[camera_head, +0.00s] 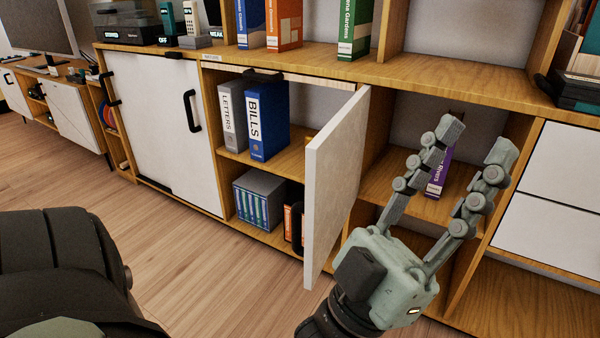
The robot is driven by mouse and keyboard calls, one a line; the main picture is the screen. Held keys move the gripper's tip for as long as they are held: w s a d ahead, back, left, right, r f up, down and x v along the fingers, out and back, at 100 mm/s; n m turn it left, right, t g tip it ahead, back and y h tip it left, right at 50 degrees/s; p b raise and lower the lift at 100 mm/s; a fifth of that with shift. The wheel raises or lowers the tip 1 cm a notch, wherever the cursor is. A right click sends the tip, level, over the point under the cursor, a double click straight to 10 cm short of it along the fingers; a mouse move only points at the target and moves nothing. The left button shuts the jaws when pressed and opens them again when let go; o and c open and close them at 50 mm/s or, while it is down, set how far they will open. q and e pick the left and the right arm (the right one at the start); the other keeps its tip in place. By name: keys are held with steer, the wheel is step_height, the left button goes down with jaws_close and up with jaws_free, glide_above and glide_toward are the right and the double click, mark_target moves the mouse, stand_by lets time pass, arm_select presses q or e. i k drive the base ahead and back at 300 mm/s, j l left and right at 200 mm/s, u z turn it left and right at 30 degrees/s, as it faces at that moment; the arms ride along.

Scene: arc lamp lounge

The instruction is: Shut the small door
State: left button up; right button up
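The small door (337,184) is a white panel standing wide open, jutting out from the wooden cabinet (420,83) near the upright between two open compartments. Its right-hand face shows; its left-hand face is hidden. A black handle (297,226) shows just left of its front edge. My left gripper (476,141) is to the right of the door, in front of the compartment with a purple book. Its two fingers point up and are spread apart with nothing between them. Its palm is near the door's lower part; I cannot tell whether they touch. My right gripper is not in view.
The left compartment holds a blue binder (265,120), a grey binder (233,116) and a grey file box (260,198). The purple book (437,176) stands behind my fingers. White drawers (553,220) are at right, a closed white panel (160,120) at left. Wooden floor (180,260) is clear in front.

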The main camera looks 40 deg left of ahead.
mark_target(334, 158)
steer(key=k+j, duration=0.1)
steer(key=j, duration=0.25)
steer(key=k+j, duration=0.1)
steer(key=j, duration=0.25)
steer(key=k+j, duration=0.1)
steer(key=j, duration=0.75)
steer(key=i+j, duration=0.15)
steer(key=j, duration=0.3)
steer(key=k+j+u, duration=0.1)
steer(key=k+j, duration=0.25)
steer(key=j, duration=0.25)
steer(key=k+j+u, duration=0.15)
steer(key=j, duration=0.15)
steer(key=k+j, duration=0.15)
steer(key=j, duration=0.15)
steer(key=u, duration=0.05)
